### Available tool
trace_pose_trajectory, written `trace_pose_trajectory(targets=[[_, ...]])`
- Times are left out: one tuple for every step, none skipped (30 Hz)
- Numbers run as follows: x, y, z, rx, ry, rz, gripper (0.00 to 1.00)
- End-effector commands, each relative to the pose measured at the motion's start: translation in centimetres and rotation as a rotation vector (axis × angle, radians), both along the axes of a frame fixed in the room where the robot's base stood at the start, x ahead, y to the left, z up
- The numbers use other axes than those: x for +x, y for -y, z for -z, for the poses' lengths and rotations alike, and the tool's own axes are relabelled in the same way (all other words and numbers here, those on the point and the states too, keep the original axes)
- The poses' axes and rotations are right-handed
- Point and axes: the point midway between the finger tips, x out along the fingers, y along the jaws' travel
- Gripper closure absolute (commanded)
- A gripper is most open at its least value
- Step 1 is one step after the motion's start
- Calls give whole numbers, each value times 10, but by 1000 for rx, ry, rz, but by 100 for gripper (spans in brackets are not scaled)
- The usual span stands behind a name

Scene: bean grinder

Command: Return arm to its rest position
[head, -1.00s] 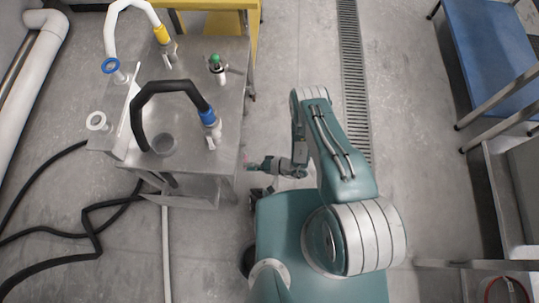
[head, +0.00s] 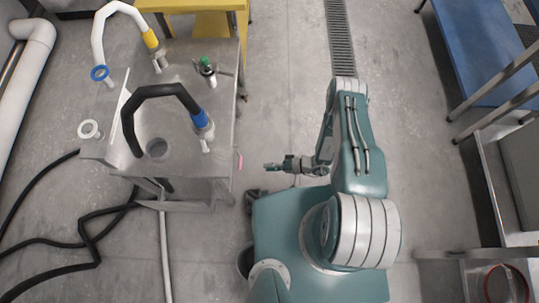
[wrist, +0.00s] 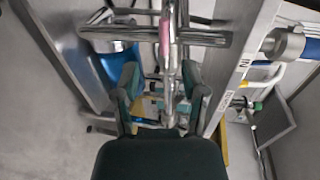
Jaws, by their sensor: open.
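My gripper (head: 270,166) is at the end of my folded arm, above the front of my body in the head view. It points left, toward the steel cart, with a gap of floor between them. In the wrist view my gripper (wrist: 158,118) shows two fingers spread apart. Part of the cart's metal frame with a pink-marked bar (wrist: 165,40) shows beyond and between the fingers. I see nothing held.
The steel cart (head: 205,165) at left carries a black hose (head: 165,90) with a blue collar, a white hose (head: 112,15) and a green-topped valve (head: 206,64). A blue bench (head: 490,45) stands at right.

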Motion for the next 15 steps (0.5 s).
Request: trace_pose_trajectory(targets=[[0,0,0,0,0,0,45],[0,0,0,0,0,0,45],[0,0,0,0,0,0,45],[0,0,0,0,0,0,45],[0,0,0,0,0,0,45],[0,0,0,0,0,0,45],[0,0,0,0,0,0,45],[0,0,0,0,0,0,45],[1,0,-1,0,1,-1,45],[3,0,-2,-1,1,-3,45],[6,1,-5,-1,3,-8,45],[11,2,-11,-4,5,-16,45],[16,3,-17,-6,4,-27,45],[22,4,-24,-9,4,-40,45],[31,5,-35,-14,4,-59,45]])
